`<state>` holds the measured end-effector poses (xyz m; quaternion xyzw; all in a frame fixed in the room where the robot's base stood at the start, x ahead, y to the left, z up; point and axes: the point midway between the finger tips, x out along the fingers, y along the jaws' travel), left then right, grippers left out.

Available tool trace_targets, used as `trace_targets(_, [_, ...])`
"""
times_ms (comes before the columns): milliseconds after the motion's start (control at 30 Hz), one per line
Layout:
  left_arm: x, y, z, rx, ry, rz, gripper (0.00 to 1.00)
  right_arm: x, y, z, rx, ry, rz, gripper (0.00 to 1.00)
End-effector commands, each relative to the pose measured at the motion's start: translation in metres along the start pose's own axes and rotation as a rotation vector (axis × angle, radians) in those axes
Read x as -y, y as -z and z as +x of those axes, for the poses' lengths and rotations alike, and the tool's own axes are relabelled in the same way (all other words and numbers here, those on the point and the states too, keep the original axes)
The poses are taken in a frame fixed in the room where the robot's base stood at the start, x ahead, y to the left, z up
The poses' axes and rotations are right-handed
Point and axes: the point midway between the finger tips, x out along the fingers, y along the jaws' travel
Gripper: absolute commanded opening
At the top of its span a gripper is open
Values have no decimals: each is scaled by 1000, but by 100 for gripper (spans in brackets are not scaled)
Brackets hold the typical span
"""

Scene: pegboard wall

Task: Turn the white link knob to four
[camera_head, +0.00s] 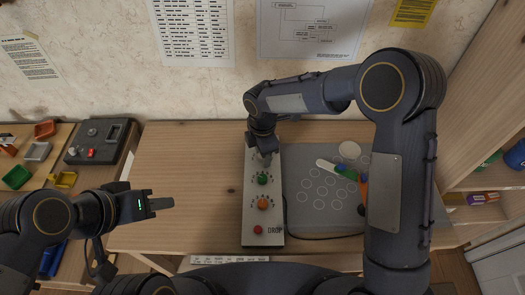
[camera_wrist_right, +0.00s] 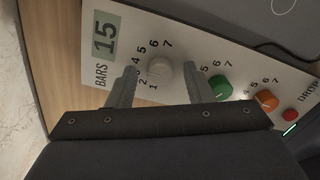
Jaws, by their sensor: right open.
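The white link knob (camera_wrist_right: 160,71) sits on a pale control panel (camera_head: 263,222), with numbers up to 7 around it. I cannot make out where it points. My right gripper (camera_wrist_right: 160,68) is open, with one finger on each side of the knob; I cannot tell whether they touch it. In the head view my right gripper (camera_head: 264,158) is at the panel's far end and mostly hides the knob. A display on the panel reads 15 beside the word BARS. My left gripper (camera_head: 163,204) is over the wooden table left of the panel; its jaw opening is unclear.
A green knob (camera_head: 262,179), an orange knob (camera_head: 263,203) and a red button (camera_head: 258,230) line the panel. A grey mat (camera_head: 305,215) with circles and small items lies to its right. A dark device (camera_head: 101,141) and coloured bins stand left.

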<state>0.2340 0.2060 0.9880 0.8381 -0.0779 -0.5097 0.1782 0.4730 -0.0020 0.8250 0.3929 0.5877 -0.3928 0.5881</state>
Motion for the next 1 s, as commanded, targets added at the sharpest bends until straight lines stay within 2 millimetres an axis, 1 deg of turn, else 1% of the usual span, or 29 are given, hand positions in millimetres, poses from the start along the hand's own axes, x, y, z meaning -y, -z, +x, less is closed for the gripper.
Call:
trace_targets(167, [0,0,0,0,0,0,36,0,0,-5,-1,-2,0,47])
trace_targets(267, [0,0,0,0,0,0,36,-1,0,-17,-1,-4,0,47])
trace_targets(500, [0,0,1,0,0,0,36,-1,0,-58,-1,-4,1,47])
trace_targets(600, [0,0,1,0,0,0,36,-1,0,-70,0,-3,1,47])
trace_targets(733, [0,0,1,0,0,0,36,0,0,-77,0,-1,0,47])
trace_targets(1000, [0,0,1,0,0,0,36,0,0,-78,0,0,0,47])
